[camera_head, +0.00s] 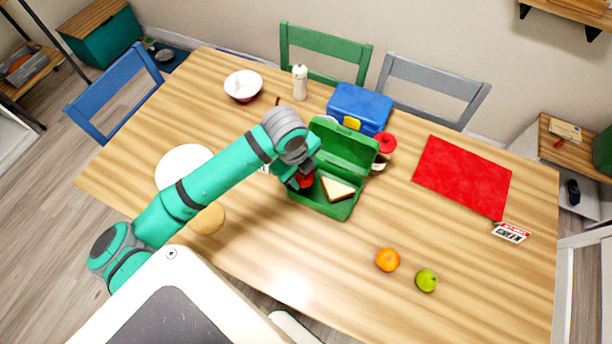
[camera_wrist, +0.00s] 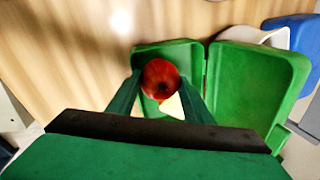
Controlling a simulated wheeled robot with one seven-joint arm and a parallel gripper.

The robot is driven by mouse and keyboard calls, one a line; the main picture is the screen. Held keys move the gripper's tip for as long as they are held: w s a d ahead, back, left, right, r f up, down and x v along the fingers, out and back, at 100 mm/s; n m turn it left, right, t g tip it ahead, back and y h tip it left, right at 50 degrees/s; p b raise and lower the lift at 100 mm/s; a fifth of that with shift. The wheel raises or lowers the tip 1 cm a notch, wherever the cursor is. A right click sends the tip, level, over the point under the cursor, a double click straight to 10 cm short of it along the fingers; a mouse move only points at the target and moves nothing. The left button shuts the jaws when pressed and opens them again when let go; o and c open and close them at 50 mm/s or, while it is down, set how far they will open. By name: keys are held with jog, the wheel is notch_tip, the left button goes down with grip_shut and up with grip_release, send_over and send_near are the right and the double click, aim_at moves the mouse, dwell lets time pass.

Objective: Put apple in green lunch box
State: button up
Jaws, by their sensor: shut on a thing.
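The green lunch box (camera_head: 345,209) stands open on the table, its lid raised at the back. It also shows in the wrist view (camera_wrist: 183,50), with the lid to the right. A sandwich half (camera_head: 337,189) lies inside it, and part of it shows in the wrist view (camera_wrist: 172,106). The red apple (camera_wrist: 160,77) is between the fingers of my gripper (camera_wrist: 157,90), which is shut on it. In the head view the apple (camera_head: 304,180) is at the left part of the box, partly hidden by my gripper (camera_head: 302,178). I cannot tell whether it touches the box floor.
A blue lunch box (camera_head: 359,108) stands behind the green one. An orange (camera_head: 387,260) and a green fruit (camera_head: 426,281) lie at the front right. A red mat (camera_head: 462,177) is on the right. A white plate (camera_head: 183,163) and bowl (camera_head: 243,86) are on the left.

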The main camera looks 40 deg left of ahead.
aim_at(306, 178)
jog(key=shift+w+a+f, duration=0.2)
jog(key=shift+w+f, duration=0.3)
jog(key=shift+f, duration=0.1)
jog(key=shift+w+a+f, duration=0.15)
jog(key=shift+w+f, duration=0.3)
jog(key=shift+f, duration=0.15)
jog(key=shift+w+f, duration=0.1)
jog(key=shift+f, duration=1.55)
jog(key=o, duration=0.8)
jog(key=shift+f, duration=0.15)
jog(key=r, duration=0.4)
jog(key=s+r, duration=0.1)
jog(key=r, duration=0.3)
jog(key=s+r, duration=0.1)
jog(key=r, duration=0.3)
jog(key=shift+s+a+r, duration=0.1)
jog(key=shift+a, duration=0.05)
